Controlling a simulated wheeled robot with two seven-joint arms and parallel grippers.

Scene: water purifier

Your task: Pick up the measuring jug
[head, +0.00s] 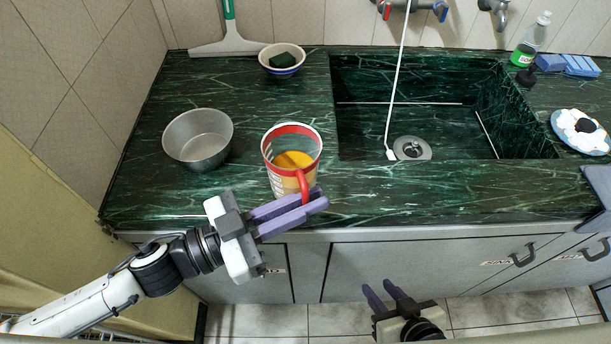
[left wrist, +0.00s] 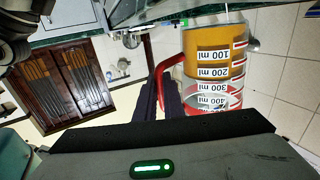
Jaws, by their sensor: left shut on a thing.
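The measuring jug (head: 291,163) is clear with a red rim, a red handle and orange-yellow contents. It is upright at the front edge of the green counter, left of the sink; whether its base touches the counter is hard to tell. My left gripper (head: 316,200) is shut on its red handle, on the side facing me. In the left wrist view the jug (left wrist: 218,60) appears upside down with its millilitre marks, and the handle (left wrist: 168,68) runs between the fingers. My right gripper (head: 384,291) is low in front of the cabinets, open and empty.
A metal pot (head: 198,140) stands left of the jug. A bowl with a dark sponge (head: 283,60) and a squeegee (head: 229,40) are behind. The sink (head: 450,125) with a white hose lies right. A bottle (head: 530,42) and a white-blue dish (head: 562,124) are far right.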

